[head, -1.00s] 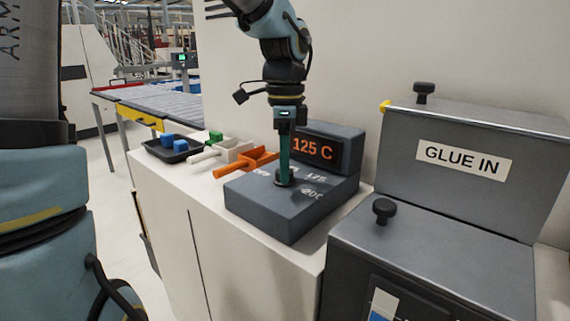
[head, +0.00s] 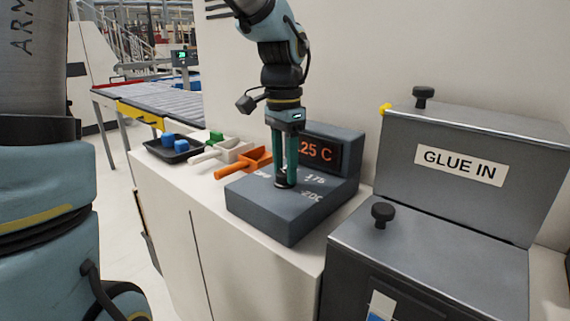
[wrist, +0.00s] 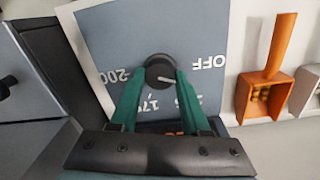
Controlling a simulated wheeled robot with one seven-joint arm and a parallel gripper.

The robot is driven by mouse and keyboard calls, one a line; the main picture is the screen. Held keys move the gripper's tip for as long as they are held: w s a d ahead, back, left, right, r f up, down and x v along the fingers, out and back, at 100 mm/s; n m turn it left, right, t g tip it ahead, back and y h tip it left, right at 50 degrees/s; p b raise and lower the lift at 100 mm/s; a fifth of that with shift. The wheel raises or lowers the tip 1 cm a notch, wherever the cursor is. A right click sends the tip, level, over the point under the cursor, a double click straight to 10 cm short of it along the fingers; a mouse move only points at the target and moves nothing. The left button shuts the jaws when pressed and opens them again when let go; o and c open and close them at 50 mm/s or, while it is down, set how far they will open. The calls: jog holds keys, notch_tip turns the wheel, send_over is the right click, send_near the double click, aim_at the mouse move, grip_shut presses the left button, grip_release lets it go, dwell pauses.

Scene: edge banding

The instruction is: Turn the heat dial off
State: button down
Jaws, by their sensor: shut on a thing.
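The heat dial (wrist: 160,70) is a small round dark knob with a white pointer line, on top of a blue-grey control box (head: 290,228). In the wrist view its pointer points right and slightly down, between the OFF mark (wrist: 208,62) and a number partly hidden by my right finger. The 175 and 200 marks also show. My gripper (head: 286,184) points down with its two green fingers shut on the dial from either side. In the head view the fingers mostly hide the dial.
An orange scoop (head: 243,162), a white scoop (head: 225,150) and a black tray (head: 172,151) with blue blocks stand left of the box. The grey GLUE IN machine (head: 460,165) with black knobs stands close on the right. A wall rises behind.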

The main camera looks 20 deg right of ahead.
aim_at(283, 172)
jog(key=n, duration=0.4)
jog(key=shift+n, duration=0.3)
dwell(0.4)
jog(key=shift+c, duration=1.8)
grip_release()
notch_tip(283, 172, up, 11)
jog(key=shift+w+a+b, duration=0.15)
jog(key=shift+b, duration=0.25)
jog(key=shift+f, duration=0.1)
